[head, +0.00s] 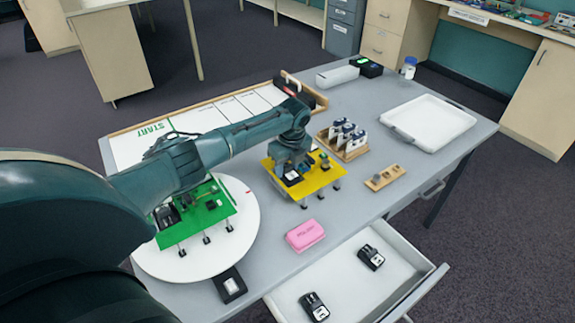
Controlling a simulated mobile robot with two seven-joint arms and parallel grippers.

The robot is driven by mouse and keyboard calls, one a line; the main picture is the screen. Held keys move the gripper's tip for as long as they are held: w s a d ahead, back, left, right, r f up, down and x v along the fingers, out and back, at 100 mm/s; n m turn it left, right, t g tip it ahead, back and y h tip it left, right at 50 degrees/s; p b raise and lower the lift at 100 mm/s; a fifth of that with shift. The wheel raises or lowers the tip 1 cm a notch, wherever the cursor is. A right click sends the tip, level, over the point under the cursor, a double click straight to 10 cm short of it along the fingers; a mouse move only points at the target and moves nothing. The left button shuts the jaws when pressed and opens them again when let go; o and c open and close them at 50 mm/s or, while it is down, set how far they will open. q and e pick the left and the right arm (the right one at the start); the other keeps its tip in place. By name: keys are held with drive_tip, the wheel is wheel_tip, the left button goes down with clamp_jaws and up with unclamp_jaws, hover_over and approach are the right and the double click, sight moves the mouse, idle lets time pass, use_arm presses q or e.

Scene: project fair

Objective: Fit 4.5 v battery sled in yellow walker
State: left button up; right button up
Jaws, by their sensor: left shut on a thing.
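The yellow walker (322,181) is a flat yellow plate on short dark legs, standing on the grey table near its middle. My left gripper (291,172) is over the left part of this plate. It is shut on a small dark block with a pale top (291,178), which looks like the battery sled. The gripper hides part of the block, so I cannot tell whether it is seated in the walker or just above it. My right gripper is not in view.
A green walker (216,226) stands on a white round board (160,268) at left. A wooden rack (348,154) holds several upright packs behind the yellow walker. A pink box (305,236), an open drawer (290,296) with two black blocks and a white tray (428,122) are nearby.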

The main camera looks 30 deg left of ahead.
use_arm(q)
drive_tip(key=shift+f, duration=0.1)
idle(0.5)
drive_tip(key=o, duration=1)
drive_tip(key=shift+s, duration=0.1)
drive_tip(key=shift+d, duration=0.1)
drive_tip(key=shift+r+p, duration=0.65)
drive_tip(key=shift+p, duration=0.05)
drive_tip(key=shift+r+p, duration=1.85)
drive_tip(key=shift+r, duration=0.1)
drive_tip(key=shift+r+p, duration=0.35)
drive_tip(key=shift+r, duration=0.85)
